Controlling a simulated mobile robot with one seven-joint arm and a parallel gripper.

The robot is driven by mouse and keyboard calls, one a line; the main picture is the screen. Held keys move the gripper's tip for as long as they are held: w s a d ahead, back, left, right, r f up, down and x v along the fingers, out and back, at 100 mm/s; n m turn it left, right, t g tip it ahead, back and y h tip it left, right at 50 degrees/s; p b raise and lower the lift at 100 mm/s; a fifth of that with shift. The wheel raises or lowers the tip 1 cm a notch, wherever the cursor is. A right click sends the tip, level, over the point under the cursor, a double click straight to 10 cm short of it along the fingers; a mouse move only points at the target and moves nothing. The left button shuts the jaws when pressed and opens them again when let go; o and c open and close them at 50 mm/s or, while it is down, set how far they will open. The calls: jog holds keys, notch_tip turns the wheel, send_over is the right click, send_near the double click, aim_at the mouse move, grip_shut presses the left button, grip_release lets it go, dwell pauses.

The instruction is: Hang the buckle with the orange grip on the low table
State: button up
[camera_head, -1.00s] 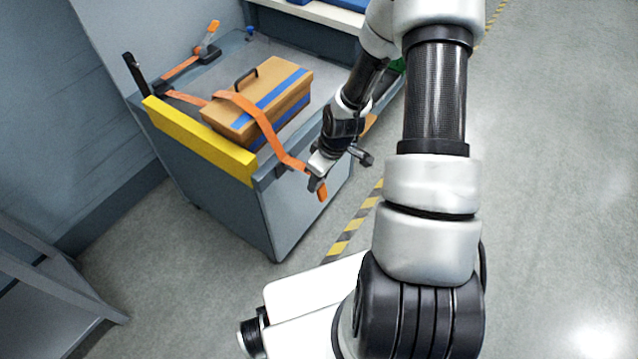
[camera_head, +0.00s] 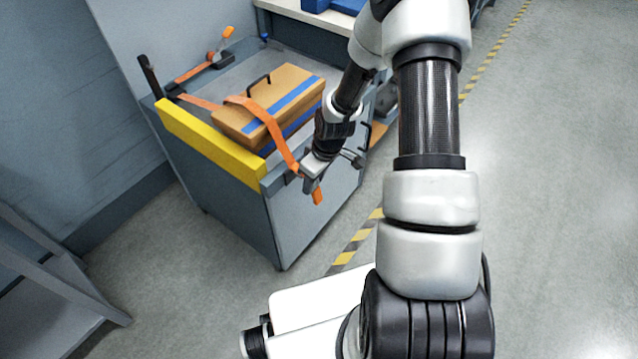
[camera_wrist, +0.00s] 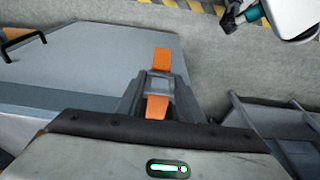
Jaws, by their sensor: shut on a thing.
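The low table (camera_head: 225,205) is a grey bench with a yellow edge strip, at left in the head view. A tan box with blue stripes (camera_head: 285,97) lies on it, with an orange strap (camera_head: 272,128) across its top and down towards my gripper. My gripper (camera_head: 311,184) is shut on the buckle just outside the table's right front edge. The buckle's orange grip (camera_head: 317,196) hangs below the fingers. In the wrist view the buckle (camera_wrist: 160,84) shows as a grey frame between the fingers, with orange above and below. Whether it touches the table edge cannot be told.
A second orange-gripped ratchet (camera_head: 222,52) rests at the table's far left corner. A dark post (camera_head: 149,76) stands at its left corner. A grey rack (camera_head: 50,270) is at lower left. The floor to the right is clear.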

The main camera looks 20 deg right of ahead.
jog(key=shift+w+a+f+b, duration=0.1)
jog(key=shift+w+a+b, duration=0.1)
jog(key=shift+w+a, duration=0.45)
jog(key=shift+w+a+f+b, duration=0.15)
jog(key=shift+w+a, duration=0.25)
jog(key=shift+w, duration=0.4)
jog(key=shift+w+a+f+b, duration=0.35)
jog(key=shift+w+a+b, duration=0.05)
jog(key=shift+w+b, duration=0.2)
jog(key=o, duration=1.4)
